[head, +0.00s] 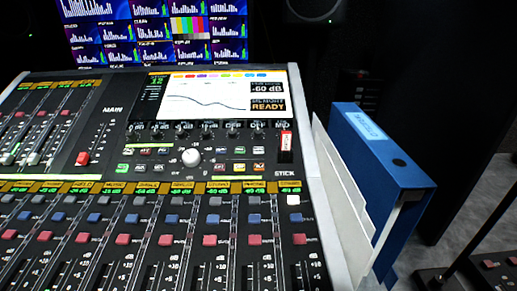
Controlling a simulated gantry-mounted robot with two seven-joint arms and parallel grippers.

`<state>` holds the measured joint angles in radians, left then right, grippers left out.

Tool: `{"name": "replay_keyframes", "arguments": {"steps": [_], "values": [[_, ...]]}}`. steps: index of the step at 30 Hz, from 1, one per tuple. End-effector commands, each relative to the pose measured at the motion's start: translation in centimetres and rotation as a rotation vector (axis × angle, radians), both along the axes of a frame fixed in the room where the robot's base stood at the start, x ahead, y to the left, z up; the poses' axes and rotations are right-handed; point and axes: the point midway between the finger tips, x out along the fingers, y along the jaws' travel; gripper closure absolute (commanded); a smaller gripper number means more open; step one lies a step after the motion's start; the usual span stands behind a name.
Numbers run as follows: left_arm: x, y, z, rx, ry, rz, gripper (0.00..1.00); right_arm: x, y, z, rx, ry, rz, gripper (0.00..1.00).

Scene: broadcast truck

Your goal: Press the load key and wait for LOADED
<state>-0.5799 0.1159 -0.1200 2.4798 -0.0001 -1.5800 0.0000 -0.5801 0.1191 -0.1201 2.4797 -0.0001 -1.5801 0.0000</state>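The mixing console (105,130) fills the left and middle of the head view. Its screen (205,97) shows a curve, "-60 dB" and a status box (268,105) that appears to read "MEMORY READY". Below the screen are two rows of small keys, including a green key (122,168), a yellow key (239,167) and an orange key (258,167). A memory stick (286,142) with a red and white label stands upright above the word "STICK". Neither gripper is in view.
A white round knob (191,157) stands up among the keys. A blue binder (385,150) stands against the console's right side. Faders and coloured buttons cover the front. Monitors (150,30) and a speaker (315,10) are behind.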

Motion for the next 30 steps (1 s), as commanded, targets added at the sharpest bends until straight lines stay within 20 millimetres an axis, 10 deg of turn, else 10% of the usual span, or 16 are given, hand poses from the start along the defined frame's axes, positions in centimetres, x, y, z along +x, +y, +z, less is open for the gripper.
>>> {"name": "replay_keyframes", "arguments": {"steps": [11,30], "values": [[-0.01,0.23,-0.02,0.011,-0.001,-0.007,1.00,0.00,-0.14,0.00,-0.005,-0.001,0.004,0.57],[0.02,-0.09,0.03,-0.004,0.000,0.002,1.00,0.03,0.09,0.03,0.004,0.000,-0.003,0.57]]}}
